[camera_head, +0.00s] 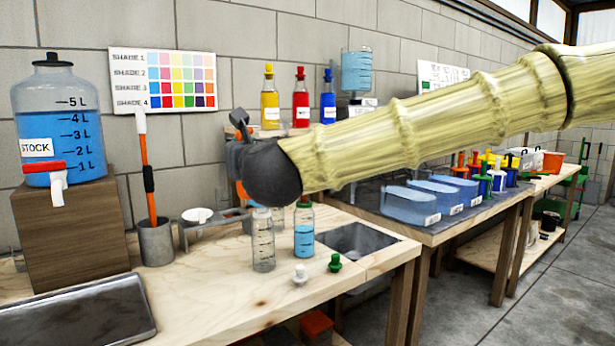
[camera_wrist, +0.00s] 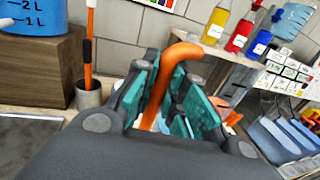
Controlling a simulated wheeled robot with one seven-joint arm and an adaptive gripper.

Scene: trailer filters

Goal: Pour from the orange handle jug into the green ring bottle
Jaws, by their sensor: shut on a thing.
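My gripper (camera_wrist: 172,100) is shut on the orange handle (camera_wrist: 180,55) of the jug, which stands up between the teal finger pads in the wrist view. The jug's body is mostly hidden by the gripper there, and I cannot tell its tilt. In the head view, my arm and dark wrist hide most of the gripper and jug. The green ring bottle (camera_head: 304,240) stands upright on the wooden bench, below and right of my wrist. It is clear, with blue liquid in its lower part and a green band at its neck.
A second clear bottle (camera_head: 263,245) stands just left of it. A white stopper (camera_head: 299,275) and a green stopper (camera_head: 335,263) lie in front. The stock tank (camera_head: 58,115) and a metal tray (camera_head: 85,310) are left.

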